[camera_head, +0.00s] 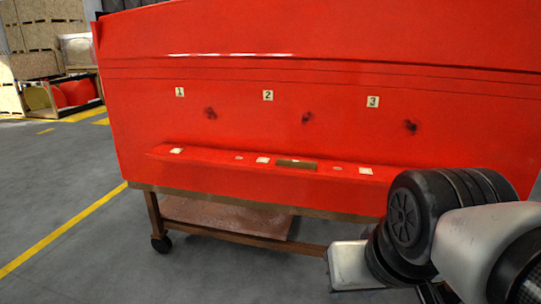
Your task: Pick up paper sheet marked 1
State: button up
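A small pale label marked 1 (180,92) is on the upper left of the large red nosecone panel. Below it, a white paper-like square (176,151) lies on the panel's red ledge, at the left end. I cannot read any mark on this square. Two similar squares lie farther right on the ledge, one left of centre (262,160) and one near the right (365,170). My arm fills the lower right corner, apart from the left square. I cannot make out my gripper's fingers.
Labels 2 (268,96) and 3 (372,101) are on the panel, with dark smudges beside the labels. A brown block (296,164) and small round discs share the ledge. The panel rests on a wheeled wooden cart (230,235). Grey floor is clear at left.

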aim_at(305, 165)
jog(key=i+j, duration=0.15)
jog(key=i, duration=0.75)
jog(key=i+j, duration=0.15)
jog(key=i, duration=0.7)
jog(key=i+j, duration=0.1)
jog(key=i, duration=0.8)
